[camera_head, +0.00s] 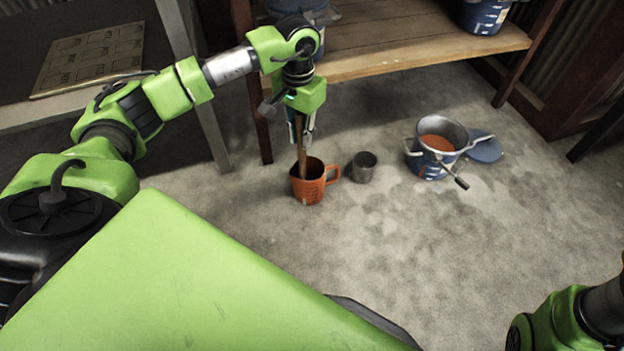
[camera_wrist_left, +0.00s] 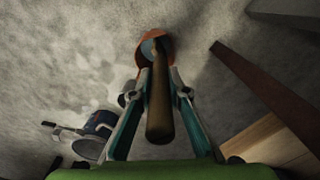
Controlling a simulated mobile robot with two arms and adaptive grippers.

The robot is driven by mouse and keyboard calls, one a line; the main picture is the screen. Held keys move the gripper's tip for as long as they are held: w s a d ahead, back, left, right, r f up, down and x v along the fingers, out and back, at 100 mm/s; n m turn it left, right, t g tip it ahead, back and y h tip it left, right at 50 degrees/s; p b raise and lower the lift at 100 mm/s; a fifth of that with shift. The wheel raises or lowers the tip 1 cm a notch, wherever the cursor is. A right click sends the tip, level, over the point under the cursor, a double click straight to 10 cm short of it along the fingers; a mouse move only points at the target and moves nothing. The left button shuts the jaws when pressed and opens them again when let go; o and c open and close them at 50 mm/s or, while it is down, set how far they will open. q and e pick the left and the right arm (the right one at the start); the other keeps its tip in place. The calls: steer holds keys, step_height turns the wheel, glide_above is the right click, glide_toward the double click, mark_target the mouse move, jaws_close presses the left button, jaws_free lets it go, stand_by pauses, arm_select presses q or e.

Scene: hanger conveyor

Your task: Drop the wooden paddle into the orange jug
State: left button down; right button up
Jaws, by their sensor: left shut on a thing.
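The orange jug (camera_head: 309,190) stands upright on the floor, its handle toward the right. It also shows in the left wrist view (camera_wrist_left: 170,47), partly hidden by the paddle. The wooden paddle (camera_head: 301,150) hangs roughly upright from my left gripper (camera_head: 302,133), its lower end at or inside the jug's mouth. Whether it touches the bottom is hidden. In the left wrist view, the fingers (camera_wrist_left: 158,88) close on the paddle's handle (camera_wrist_left: 160,118). Part of my right arm shows at the lower right, but its gripper is out of view.
A small grey metal cup (camera_head: 364,167) stands just right of the jug. Farther right is a blue pail (camera_head: 428,166) with orange contents, a metal tool across it and a blue lid (camera_head: 485,149) beside it. A wooden shelf (camera_head: 420,52) is behind. The floor in front is clear.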

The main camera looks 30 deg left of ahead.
arm_select(q)
steer(key=shift+f, duration=0.1)
steer(key=c, duration=1.8)
jaws_free()
steer(key=shift+c, duration=0.2)
steer(key=shift+r, duration=0.3)
step_height(320, 180, up, 11)
steer(key=shift+r, duration=0.2)
